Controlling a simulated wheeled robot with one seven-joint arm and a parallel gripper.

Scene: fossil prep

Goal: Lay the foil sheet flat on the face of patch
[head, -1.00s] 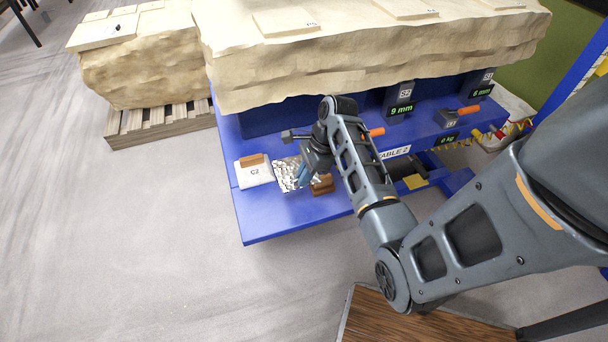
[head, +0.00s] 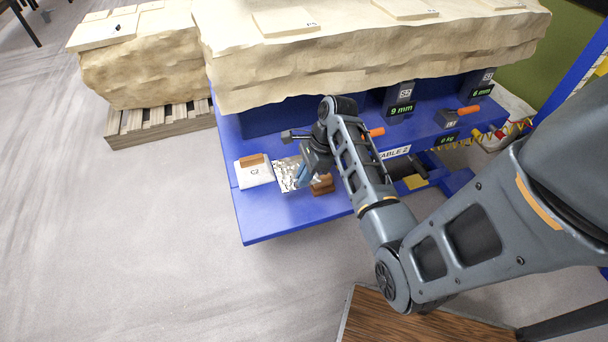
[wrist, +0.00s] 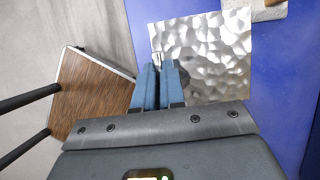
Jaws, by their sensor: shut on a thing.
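The foil sheet (head: 285,171) is a crinkled silver square at the left end of the blue bench. In the wrist view the foil sheet (wrist: 215,50) lies beyond and to the right of the blue fingers. My gripper (head: 302,178) points down at the foil's right side. In the wrist view my gripper (wrist: 159,66) is shut on the foil's near left edge. I cannot tell whether the foil touches the bench top. Pale flat patches lie on the large tan rock: one with a partly readable label (head: 286,22), another (head: 405,8) farther right.
A brown block (head: 322,185) stands right of my gripper. The rock (head: 300,75) overhangs the bench (head: 275,222). Orange-handled tools and readouts (head: 401,108) stand to the right.

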